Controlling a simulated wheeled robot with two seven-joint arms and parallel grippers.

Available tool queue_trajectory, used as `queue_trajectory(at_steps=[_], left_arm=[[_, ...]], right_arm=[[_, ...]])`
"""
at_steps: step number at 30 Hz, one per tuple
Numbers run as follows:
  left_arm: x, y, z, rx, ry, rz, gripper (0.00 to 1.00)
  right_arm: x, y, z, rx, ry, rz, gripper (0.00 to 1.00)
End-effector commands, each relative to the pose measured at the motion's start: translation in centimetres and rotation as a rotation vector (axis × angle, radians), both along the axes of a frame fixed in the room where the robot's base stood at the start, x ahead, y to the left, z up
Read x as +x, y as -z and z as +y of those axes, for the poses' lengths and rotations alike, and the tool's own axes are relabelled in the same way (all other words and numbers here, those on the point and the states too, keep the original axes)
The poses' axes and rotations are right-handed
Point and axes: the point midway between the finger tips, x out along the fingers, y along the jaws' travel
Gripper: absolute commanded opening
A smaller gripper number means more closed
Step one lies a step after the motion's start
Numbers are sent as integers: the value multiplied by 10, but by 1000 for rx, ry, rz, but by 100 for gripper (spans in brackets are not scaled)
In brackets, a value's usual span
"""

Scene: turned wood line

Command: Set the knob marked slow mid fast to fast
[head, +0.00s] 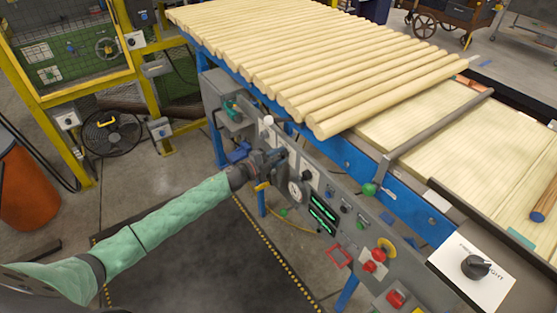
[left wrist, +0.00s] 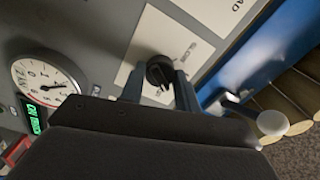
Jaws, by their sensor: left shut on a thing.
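The black knob (left wrist: 159,71) sits on a pale label plate (left wrist: 143,45) on the grey panel in the left wrist view. Rotated lettering on the plate is only partly readable, and the knob's pointer direction cannot be told. My left gripper (left wrist: 163,84) has one finger on each side of the knob and is shut on it. In the head view my left gripper (head: 277,163) is against the upper left part of the control panel (head: 322,190) and hides the knob. My right gripper is not in view.
A round dial gauge (left wrist: 48,82) and a green display (left wrist: 36,117) are beside the knob. A white-tipped lever (left wrist: 270,122) sticks out close to my fingers. Another black knob (head: 475,267) is at the panel's right end. Wooden rods (head: 310,60) lie behind.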

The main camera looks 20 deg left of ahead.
Motion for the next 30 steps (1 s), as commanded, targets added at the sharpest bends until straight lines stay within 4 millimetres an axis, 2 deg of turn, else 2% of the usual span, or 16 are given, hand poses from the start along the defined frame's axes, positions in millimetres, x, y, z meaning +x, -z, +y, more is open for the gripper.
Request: queue_trajectory(at_steps=[7,18,30], left_arm=[[0,3,0,120,0,-91,9],[-1,3,0,269,1,-209,9],[-1,2,-1,354,1,-274,9]], right_arm=[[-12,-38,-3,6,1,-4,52],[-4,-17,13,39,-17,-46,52],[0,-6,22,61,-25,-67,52]])
